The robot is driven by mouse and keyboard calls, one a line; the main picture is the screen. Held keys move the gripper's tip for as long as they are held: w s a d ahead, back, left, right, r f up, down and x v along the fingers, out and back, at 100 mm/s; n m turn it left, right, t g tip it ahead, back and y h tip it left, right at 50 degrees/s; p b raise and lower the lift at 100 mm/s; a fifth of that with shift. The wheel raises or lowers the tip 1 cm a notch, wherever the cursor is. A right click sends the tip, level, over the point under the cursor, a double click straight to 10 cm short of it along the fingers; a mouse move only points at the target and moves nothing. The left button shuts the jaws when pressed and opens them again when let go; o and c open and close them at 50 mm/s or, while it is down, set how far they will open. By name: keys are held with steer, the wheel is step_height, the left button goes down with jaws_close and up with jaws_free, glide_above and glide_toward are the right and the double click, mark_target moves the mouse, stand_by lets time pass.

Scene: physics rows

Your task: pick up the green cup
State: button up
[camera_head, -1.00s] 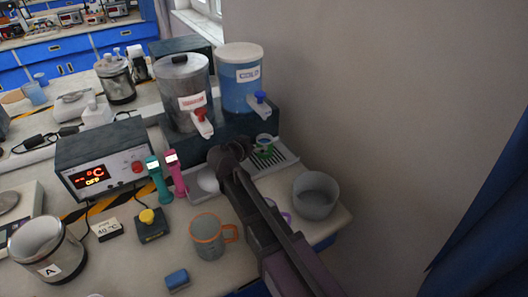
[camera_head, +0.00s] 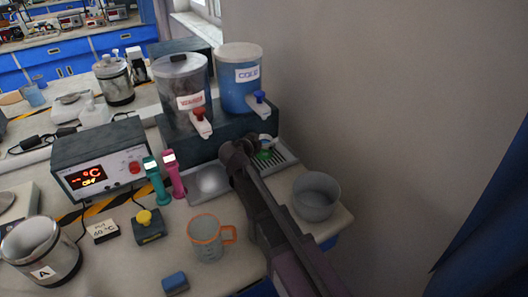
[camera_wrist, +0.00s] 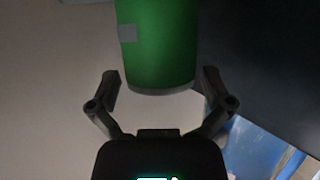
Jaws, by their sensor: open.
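The green cup (camera_head: 265,154) stands on the drip tray below the blue tap of the cold dispenser, partly hidden by my gripper in the head view. My gripper (camera_head: 240,150) is beside it, on its left. In the wrist view the green cup (camera_wrist: 158,45) is large and close, with a grey patch on its side and a pale rim at its lower end. My gripper's fingers (camera_wrist: 160,78) are spread, one to each side of the cup's lower end. A gap shows on both sides and nothing is gripped.
A hot dispenser (camera_head: 184,95) and a blue cold dispenser (camera_head: 240,80) stand behind the drip tray (camera_head: 284,152). A grey bowl (camera_head: 316,196) is right of my arm, near the wall.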

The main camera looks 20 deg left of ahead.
steer(key=shift+w+d+f, duration=0.1)
steer(key=shift+w+f, duration=0.1)
steer(key=shift+w, duration=0.3)
steer(key=c, duration=1)
steer(key=shift+r, duration=0.15)
steer(key=shift+c, duration=0.2)
steer(key=shift+s+r+p, duration=0.2)
steer(key=shift+r+p, duration=0.2)
steer(key=shift+p, duration=0.05)
step_height(320, 180, up, 5)
steer(key=p, duration=0.6)
steer(key=s+d, duration=0.1)
steer(key=s, duration=0.8)
steer(key=s+d, duration=0.2)
steer(key=s, duration=0.8)
steer(key=shift+s+d+r, duration=0.15)
steer(key=shift+d+r, duration=0.1)
steer(key=shift+r, duration=0.2)
